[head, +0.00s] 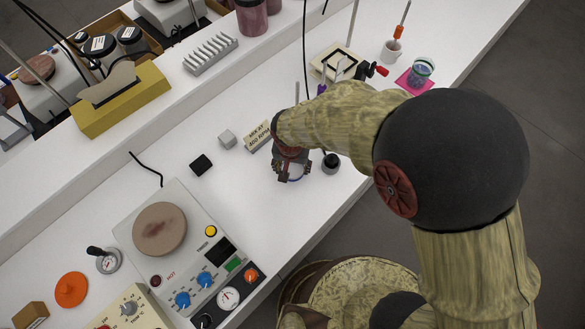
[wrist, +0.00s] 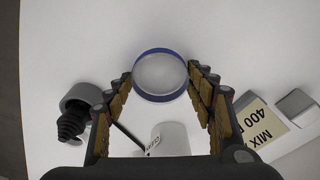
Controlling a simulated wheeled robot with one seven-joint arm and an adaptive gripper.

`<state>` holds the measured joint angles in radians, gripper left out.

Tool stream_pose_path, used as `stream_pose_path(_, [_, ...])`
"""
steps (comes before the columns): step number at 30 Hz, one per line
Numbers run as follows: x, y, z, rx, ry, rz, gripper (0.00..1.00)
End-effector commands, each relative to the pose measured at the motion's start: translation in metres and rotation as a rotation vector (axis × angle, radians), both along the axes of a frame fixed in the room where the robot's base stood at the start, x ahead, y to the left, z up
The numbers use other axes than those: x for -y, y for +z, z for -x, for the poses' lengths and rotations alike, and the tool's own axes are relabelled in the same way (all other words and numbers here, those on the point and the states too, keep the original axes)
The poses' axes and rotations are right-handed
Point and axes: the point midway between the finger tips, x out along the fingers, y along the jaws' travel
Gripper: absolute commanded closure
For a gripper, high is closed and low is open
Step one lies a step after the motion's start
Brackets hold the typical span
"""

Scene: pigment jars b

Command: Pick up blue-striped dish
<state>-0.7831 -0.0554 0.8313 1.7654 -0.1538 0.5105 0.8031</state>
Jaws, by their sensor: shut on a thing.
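The blue-striped dish (wrist: 160,75) is a small, round, pale dish with a blue rim band. In the wrist view it sits between the fingertips of my gripper (wrist: 160,82), which is shut on it from both sides. In the head view the dish (head: 294,178) shows only in part beneath my gripper (head: 291,172), over the white bench. My wrist hides the rest of it. I cannot tell whether the dish touches the bench or is held just above it.
A dark stoppered item (head: 331,162) stands close right of my gripper. A sign (head: 260,137), a grey cube (head: 227,139) and a black cube (head: 201,164) are to the left. A white labelled jar (wrist: 170,138) is near the fingers. A hotplate (head: 185,265) stands lower left.

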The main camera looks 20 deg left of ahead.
Motion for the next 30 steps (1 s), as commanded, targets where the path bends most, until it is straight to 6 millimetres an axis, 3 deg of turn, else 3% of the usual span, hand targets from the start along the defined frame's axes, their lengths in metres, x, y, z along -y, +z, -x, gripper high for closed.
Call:
stream_pose_path(8, [0.0, 0.008, 0.0, 0.001, 0.0, -0.001, 0.58])
stream_pose_path(14, [-0.001, 0.036, -0.001, 0.003, -0.001, -0.003, 0.58])
stream_pose_path(23, [-0.011, 0.098, 0.054, 0.004, 0.005, -0.004, 0.58])
stream_pose_path(30, [-0.019, 0.117, 0.107, 0.001, 0.006, 0.0, 0.58])
